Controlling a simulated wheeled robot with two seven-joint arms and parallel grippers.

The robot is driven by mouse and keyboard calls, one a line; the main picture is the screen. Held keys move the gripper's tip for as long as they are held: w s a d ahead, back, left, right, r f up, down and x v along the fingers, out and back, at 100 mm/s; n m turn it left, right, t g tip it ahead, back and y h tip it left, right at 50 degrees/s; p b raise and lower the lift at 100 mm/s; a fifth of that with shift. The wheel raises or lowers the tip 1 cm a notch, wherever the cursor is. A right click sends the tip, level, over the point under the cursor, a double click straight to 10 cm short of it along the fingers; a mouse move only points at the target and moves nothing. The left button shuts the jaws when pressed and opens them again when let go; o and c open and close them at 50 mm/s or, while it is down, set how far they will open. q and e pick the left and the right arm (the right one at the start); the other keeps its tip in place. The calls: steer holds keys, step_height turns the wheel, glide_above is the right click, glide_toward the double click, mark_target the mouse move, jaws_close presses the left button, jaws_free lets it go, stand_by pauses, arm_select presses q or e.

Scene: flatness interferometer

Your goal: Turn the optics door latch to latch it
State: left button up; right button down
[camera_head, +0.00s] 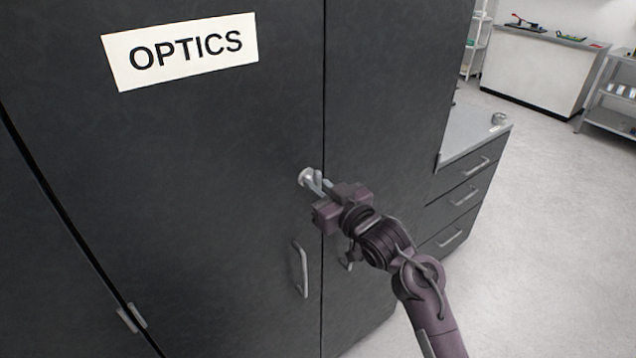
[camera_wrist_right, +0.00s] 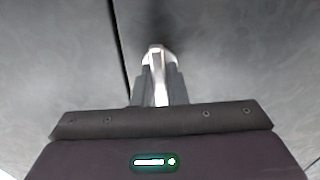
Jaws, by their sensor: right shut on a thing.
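The optics door (camera_head: 200,150) is dark grey and carries a white OPTICS label (camera_head: 185,50). Its silver latch (camera_head: 308,178) sits near the door's right edge, above the bar handle. My right gripper (camera_head: 323,187) reaches in from the lower right and is shut on the latch. In the right wrist view the pale latch (camera_wrist_right: 156,68) stands between the two fingers of my right gripper (camera_wrist_right: 158,85). The fingers hide part of the latch. The door looks flush with the panel beside it. My left gripper is not in view.
A bar handle (camera_head: 299,270) is below the latch. A hinge (camera_head: 131,317) shows at the lower left. A drawer unit (camera_head: 466,195) with a light top stands right of the cabinet. Open floor (camera_head: 560,220) lies to the right, with a white bench (camera_head: 535,70) at the back.

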stand_by(0.3)
steer(key=c, duration=1.5)
jaws_free()
steer(key=shift+o, duration=0.2)
steer(key=b+v, duration=0.2)
steer(key=v, duration=0.5)
steer(key=shift+s+d, duration=0.25)
steer(key=shift+s, duration=0.05)
